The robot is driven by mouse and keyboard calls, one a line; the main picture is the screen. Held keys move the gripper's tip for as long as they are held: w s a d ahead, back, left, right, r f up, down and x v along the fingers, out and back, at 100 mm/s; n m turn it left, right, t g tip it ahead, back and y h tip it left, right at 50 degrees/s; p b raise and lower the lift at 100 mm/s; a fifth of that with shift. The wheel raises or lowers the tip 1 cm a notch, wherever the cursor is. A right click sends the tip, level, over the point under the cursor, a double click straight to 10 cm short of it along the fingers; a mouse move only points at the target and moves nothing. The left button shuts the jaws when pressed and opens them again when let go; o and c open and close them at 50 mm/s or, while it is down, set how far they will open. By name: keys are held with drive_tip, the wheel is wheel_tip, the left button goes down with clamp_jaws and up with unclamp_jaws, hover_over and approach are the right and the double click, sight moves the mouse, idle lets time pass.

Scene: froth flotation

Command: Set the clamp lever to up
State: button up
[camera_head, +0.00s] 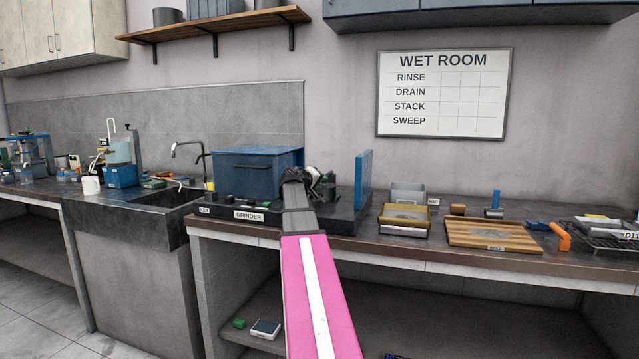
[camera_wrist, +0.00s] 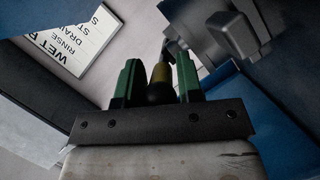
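My gripper (camera_wrist: 158,62) shows in the wrist view as two green fingers standing apart. Between them is a rod-like handle with a dark rounded end and an olive-yellow section (camera_wrist: 160,73), probably the clamp lever. Narrow gaps seem to show on both sides of it, so the fingers are around it rather than clearly pressed on it. The handle runs away toward dark grey machine parts (camera_wrist: 235,35). In the head view my arm reaches over the bench to the station labelled GRINDER (camera_head: 249,215). My wrist hides the lever there, and its angle cannot be told.
A blue box (camera_head: 253,173) stands left of my wrist, and an upright blue panel (camera_head: 363,192) stands to the right. Farther right are a yellow tray (camera_head: 404,221) and a wooden board (camera_head: 480,235). A sink (camera_head: 130,215) lies to the left.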

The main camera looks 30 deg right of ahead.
drive_tip(key=shift+c, duration=0.4)
clamp_jaws()
drive_tip(key=shift+r, duration=0.1)
